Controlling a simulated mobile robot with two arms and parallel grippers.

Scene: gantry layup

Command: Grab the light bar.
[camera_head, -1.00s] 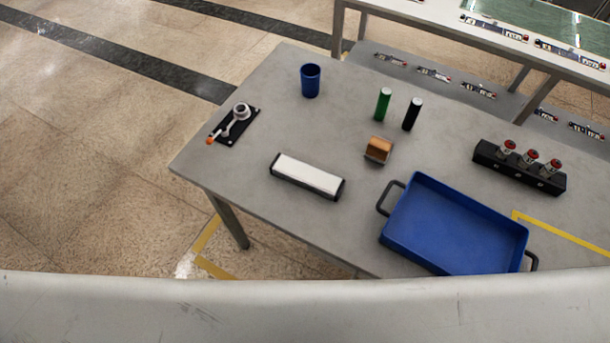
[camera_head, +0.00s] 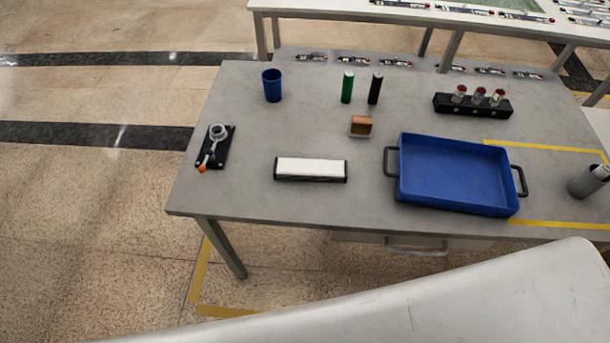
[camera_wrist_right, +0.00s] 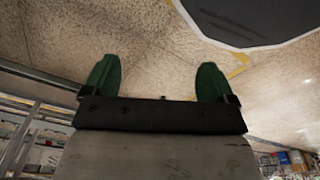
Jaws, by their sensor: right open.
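The light bar (camera_head: 310,169), a white bar with a black base and dark ends, lies on the grey table (camera_head: 250,195) near its front edge, left of the blue tray. Nothing touches it. My right gripper (camera_wrist_right: 160,82) shows in the right wrist view with its two green fingers wide apart and nothing between them. The light bar is not seen in that view. My left gripper is not in view.
A blue tray (camera_head: 403,191) with dark handles stands right of the bar. A brown block (camera_head: 361,125), green and black cylinders, a blue cup (camera_head: 272,86) and a black plate with a lever (camera_head: 216,147) stand around. Table between them is bare.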

